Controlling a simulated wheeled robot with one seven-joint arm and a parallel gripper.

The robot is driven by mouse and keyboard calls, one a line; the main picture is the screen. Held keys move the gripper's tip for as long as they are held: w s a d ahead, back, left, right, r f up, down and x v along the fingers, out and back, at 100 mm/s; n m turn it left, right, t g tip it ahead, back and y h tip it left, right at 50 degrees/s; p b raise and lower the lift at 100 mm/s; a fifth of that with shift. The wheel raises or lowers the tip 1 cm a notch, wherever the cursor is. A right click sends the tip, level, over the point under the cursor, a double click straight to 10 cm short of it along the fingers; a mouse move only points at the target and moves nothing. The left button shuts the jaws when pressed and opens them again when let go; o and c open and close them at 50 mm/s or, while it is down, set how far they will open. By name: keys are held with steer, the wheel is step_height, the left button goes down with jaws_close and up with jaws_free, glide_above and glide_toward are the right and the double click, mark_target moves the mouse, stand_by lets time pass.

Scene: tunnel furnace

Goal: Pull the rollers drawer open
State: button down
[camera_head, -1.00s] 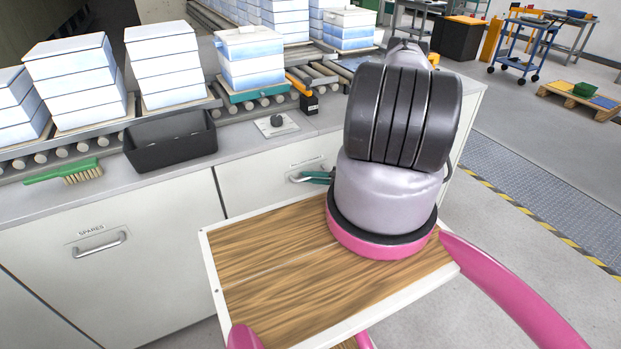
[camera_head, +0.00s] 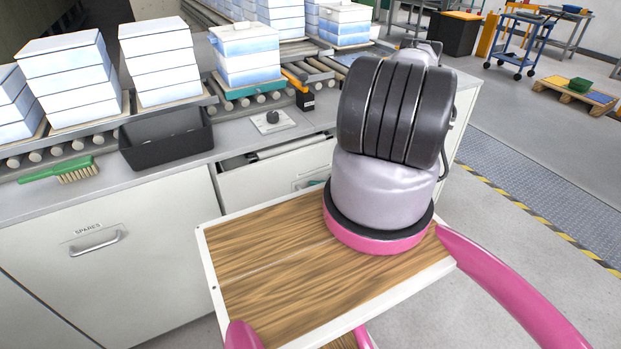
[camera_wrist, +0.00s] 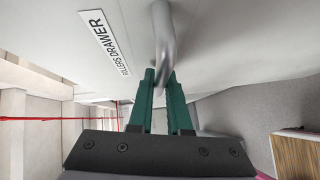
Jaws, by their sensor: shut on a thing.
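The rollers drawer (camera_head: 280,172) is the light grey drawer in the counter front, behind my arm in the head view. It stands partly out, with a dark gap and some pale contents along its top edge. In the wrist view its front (camera_wrist: 215,40) bears the label ROLLERS DRAWER (camera_wrist: 105,42). Its metal bar handle (camera_wrist: 163,35) runs down between the green fingers of my gripper (camera_wrist: 165,85). My gripper is shut on the handle. In the head view my arm hides most of the gripper and handle.
A SPARES door (camera_head: 115,260) with its own handle is left of the drawer. A black bin (camera_head: 165,138), a green brush (camera_head: 60,170) and a knob panel (camera_head: 272,121) are on the counter. White stacked boxes (camera_head: 160,62) stand on the roller conveyor. Open floor lies to the right.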

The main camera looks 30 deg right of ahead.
steer(key=s, duration=1.6)
steer(key=shift+d, duration=0.3)
steer(key=c, duration=0.9)
jaws_free()
steer(key=shift+o, duration=0.2)
steer(key=v, duration=1.1)
steer(key=shift+a, duration=0.1)
